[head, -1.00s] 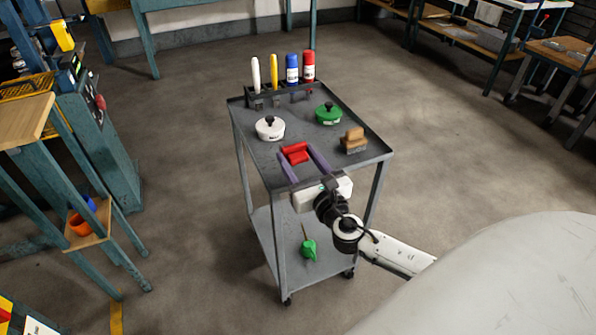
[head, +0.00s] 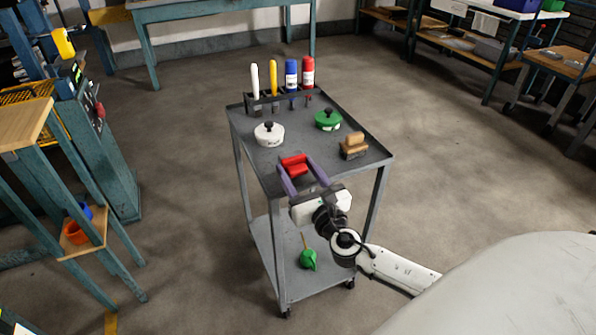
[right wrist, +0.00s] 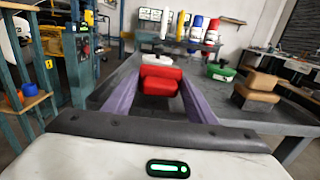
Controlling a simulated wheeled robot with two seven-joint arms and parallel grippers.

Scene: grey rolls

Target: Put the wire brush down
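The red brush-shaped block (head: 294,165), which I take to be the wire brush, is between the purple fingers of my right gripper (head: 302,172). The right wrist view shows the red block (right wrist: 160,80) at the fingertips, with a finger against each side. It is over the near part of the grey cart's top (head: 330,166). I cannot tell whether its underside touches the top. My left gripper is not in view.
A brown block of similar shape (head: 353,146) stands to the right on the cart. A white lidded pot (head: 269,134) and a green one (head: 328,120) stand behind. A rack (head: 275,98) with several bottles lines the back edge. A green item (head: 308,259) lies on the lower shelf.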

